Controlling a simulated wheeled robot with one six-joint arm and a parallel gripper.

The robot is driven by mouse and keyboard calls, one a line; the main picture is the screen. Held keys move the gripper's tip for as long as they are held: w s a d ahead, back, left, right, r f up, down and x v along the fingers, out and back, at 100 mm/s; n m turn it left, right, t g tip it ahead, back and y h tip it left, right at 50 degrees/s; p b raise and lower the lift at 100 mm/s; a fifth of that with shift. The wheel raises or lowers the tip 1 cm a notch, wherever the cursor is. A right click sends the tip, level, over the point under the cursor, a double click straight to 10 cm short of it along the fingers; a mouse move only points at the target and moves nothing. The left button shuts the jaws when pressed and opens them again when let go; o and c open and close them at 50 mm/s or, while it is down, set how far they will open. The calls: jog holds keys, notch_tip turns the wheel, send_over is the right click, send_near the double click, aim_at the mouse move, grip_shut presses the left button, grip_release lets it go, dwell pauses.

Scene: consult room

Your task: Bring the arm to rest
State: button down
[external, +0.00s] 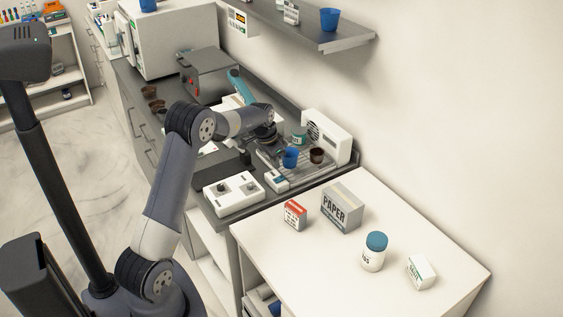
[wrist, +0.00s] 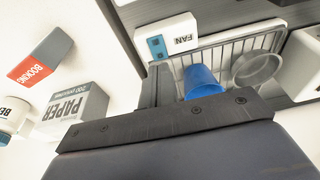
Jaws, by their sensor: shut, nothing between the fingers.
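My arm (external: 172,190) rises from its base, bends at the elbow and reaches over the grey counter in the external view. Its wrist end is above the counter, near the wire rack. In the wrist view my gripper (wrist: 163,86) shows as dark, closed fingers beyond a wide dark bar. It is shut and empty. The blue cup (wrist: 200,82) appears just right of the fingers; it also stands on the rack in the external view (external: 290,157). I cannot tell the exact gap between fingers and cup.
The wire rack (wrist: 226,48) also holds a dark cup (external: 317,155). A small FAN box (external: 277,180) and a white switch box (external: 233,193) sit nearby. A shelf (external: 320,35) hangs above.

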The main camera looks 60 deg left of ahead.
jog(key=shift+f+b, duration=0.5)
jog(key=shift+b, duration=0.3)
jog(key=b+v, duration=0.1)
jog(key=v, duration=0.9)
jog(key=s+f+n, duration=0.1)
jog(key=f+n, duration=0.1)
jog(key=f, duration=0.1)
jog(key=s+f+n+g+p, duration=0.1)
jog(key=s+f, duration=0.1)
jog(key=f, duration=0.1)
jog(key=s+a+f+n, duration=0.1)
jog(key=f+n, duration=0.1)
jog(key=f, duration=0.1)
jog(key=shift+s+n+g, duration=0.2)
jog(key=shift+n+g, duration=0.1)
jog(key=shift+g, duration=0.1)
jog(key=shift+s+f+n+p, duration=0.2)
jog(key=shift+f+n, duration=0.05)
jog(key=shift+f, duration=0.15)
jog(key=shift+s+f+n+p, duration=0.15)
jog(key=shift+s+f+n, duration=0.1)
jog(key=shift+f, duration=0.15)
jog(key=c, duration=2.1)
grip_release()
